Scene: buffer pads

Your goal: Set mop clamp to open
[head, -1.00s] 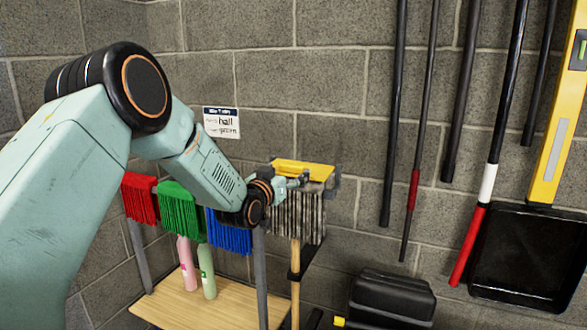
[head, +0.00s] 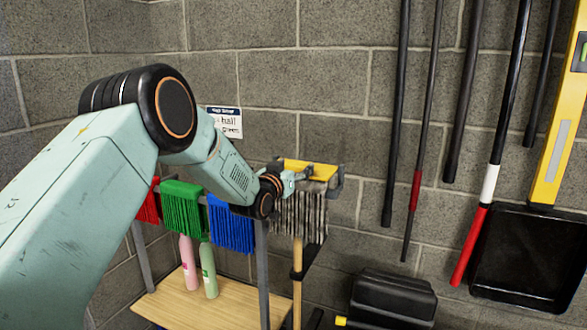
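The mop clamp has a yellow piece (head: 316,169) at the top of a grey string mop head (head: 300,213). A dark grey bracket (head: 338,182) shows at its right end. The mop's wooden handle (head: 297,285) runs down below the strings. My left gripper (head: 302,176) reaches in from the left to the front left part of the yellow piece, at or very near it. Its fingers are small and partly merge with the clamp, so I cannot tell whether they are open, shut or touching. My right gripper is not in view.
Green (head: 183,210), blue (head: 231,225) and red (head: 148,206) mop heads hang left of the clamp, close under my arm. Two bottles (head: 208,272) stand on a wooden shelf (head: 190,303). Several poles and a black dustpan (head: 525,262) are on the right.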

